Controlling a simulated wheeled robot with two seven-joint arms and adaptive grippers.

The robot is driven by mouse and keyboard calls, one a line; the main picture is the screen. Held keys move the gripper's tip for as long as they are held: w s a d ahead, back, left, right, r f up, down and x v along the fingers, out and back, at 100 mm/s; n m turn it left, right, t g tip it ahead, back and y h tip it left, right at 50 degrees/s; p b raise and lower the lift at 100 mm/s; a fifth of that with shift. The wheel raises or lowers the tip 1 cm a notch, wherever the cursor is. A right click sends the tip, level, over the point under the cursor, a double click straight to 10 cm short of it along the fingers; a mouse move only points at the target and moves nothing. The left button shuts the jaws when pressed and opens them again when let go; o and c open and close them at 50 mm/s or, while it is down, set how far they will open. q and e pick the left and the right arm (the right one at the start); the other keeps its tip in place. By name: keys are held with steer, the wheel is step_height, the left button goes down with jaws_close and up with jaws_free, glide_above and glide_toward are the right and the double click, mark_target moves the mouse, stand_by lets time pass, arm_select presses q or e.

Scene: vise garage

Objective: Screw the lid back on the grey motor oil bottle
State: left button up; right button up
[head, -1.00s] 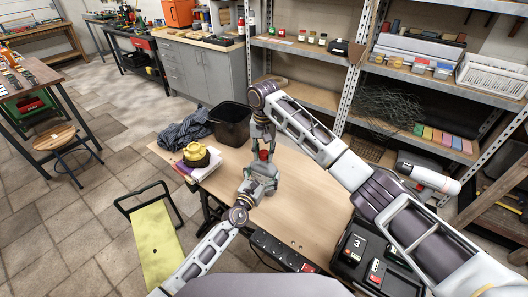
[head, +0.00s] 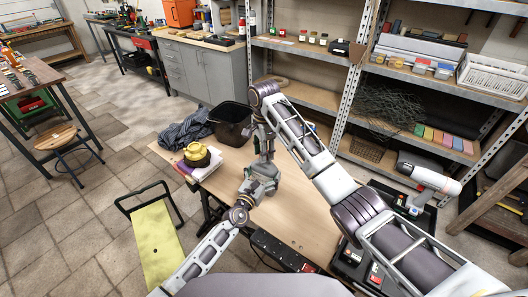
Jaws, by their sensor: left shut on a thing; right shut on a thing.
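The grey motor oil bottle (head: 264,170) stands upright over the wooden table, mostly covered by my grippers. My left gripper (head: 259,181), coming from the lower left, is shut around the bottle's body. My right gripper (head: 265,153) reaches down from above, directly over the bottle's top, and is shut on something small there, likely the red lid. The lid itself is hidden between its fingers, so I cannot tell whether it sits straight on the neck.
Left on the table (head: 310,225) are a yellow object (head: 196,152) on books and a blue-grey cloth (head: 184,131). A black bin (head: 232,124) stands behind. A power strip (head: 283,252) runs along the front edge. The table's middle right is clear.

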steer(key=m, duration=1.2)
steer(key=shift+w, duration=0.15)
steer(key=o, duration=0.7)
steer(key=shift+c, duration=0.2)
steer(key=shift+c, duration=0.5)
